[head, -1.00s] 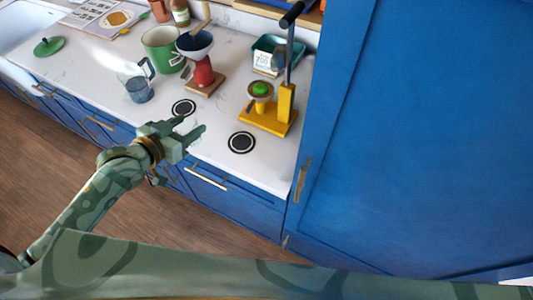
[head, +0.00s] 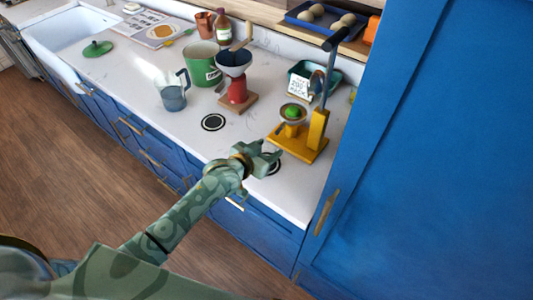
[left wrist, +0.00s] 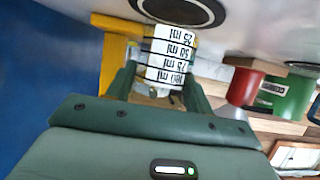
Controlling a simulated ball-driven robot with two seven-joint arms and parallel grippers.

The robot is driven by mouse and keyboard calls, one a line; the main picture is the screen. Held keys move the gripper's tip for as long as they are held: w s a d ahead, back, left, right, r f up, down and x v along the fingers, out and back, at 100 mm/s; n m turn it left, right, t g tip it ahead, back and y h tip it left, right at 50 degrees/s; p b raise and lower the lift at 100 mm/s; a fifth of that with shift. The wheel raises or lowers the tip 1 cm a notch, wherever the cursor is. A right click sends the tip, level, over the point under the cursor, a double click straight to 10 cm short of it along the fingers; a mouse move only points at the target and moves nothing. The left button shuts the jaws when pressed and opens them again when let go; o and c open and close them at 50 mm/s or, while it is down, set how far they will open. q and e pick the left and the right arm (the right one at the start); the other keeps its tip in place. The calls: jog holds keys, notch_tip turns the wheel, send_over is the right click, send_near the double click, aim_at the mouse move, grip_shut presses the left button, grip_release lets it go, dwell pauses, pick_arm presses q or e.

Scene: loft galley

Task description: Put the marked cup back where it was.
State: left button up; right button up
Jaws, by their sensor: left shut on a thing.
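The marked cup (left wrist: 172,50) is clear with a white scale from 25 to 100 ml, between my left gripper's fingers in the left wrist view. My left gripper (left wrist: 160,78) is shut on it. In the head view my left gripper (head: 266,160) is over the right black ring mark (head: 275,165) and partly covers it; the cup is not clearly visible there. In the wrist view a black ring mark (left wrist: 182,8) lies just beyond the cup's base. I cannot tell whether the cup touches the counter. The left ring mark (head: 213,122) is bare. My right gripper is not in view.
A yellow press (head: 312,140) with a bowl and green item stands just beyond the gripper. A teal bin (head: 328,72) with a card is behind it. A tall blue cabinet (head: 430,150) borders the right.

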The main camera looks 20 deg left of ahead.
pick_arm(q)
jog(key=shift+f, duration=0.5)
jog(key=shift+f, duration=0.1)
jog(key=o, duration=1)
